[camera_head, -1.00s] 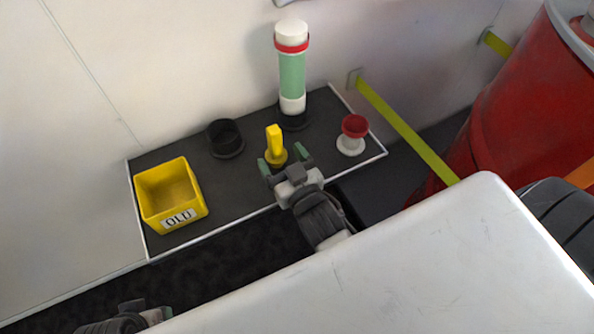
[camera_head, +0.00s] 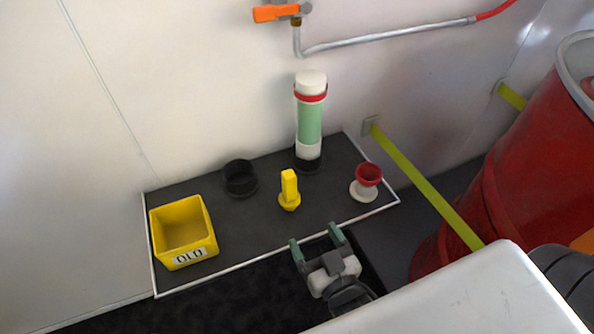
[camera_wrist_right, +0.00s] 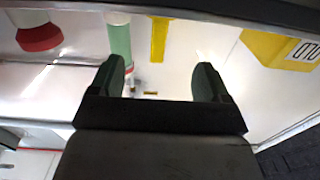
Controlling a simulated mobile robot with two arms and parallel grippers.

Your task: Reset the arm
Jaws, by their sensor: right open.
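My right gripper (camera_head: 316,238) is open and empty, just in front of the front edge of the dark shelf (camera_head: 250,236) in the head view. Its two green-tipped fingers also show spread apart in the right wrist view (camera_wrist_right: 160,80). A yellow handled piece (camera_head: 289,192) stands upright on the shelf beyond the gripper, clear of it. A white and green cylinder with a red band (camera_head: 309,125) stands upright at the back of the shelf. My left gripper is not in view.
A yellow bin labelled OLD (camera_head: 183,232) sits at the shelf's left end. A black round holder (camera_head: 239,178) and a red and white cup-like piece (camera_head: 366,183) are on the shelf. A yellow-green strap (camera_head: 425,187) runs to a red barrel (camera_head: 505,170). An orange-handled valve (camera_head: 277,13) is above.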

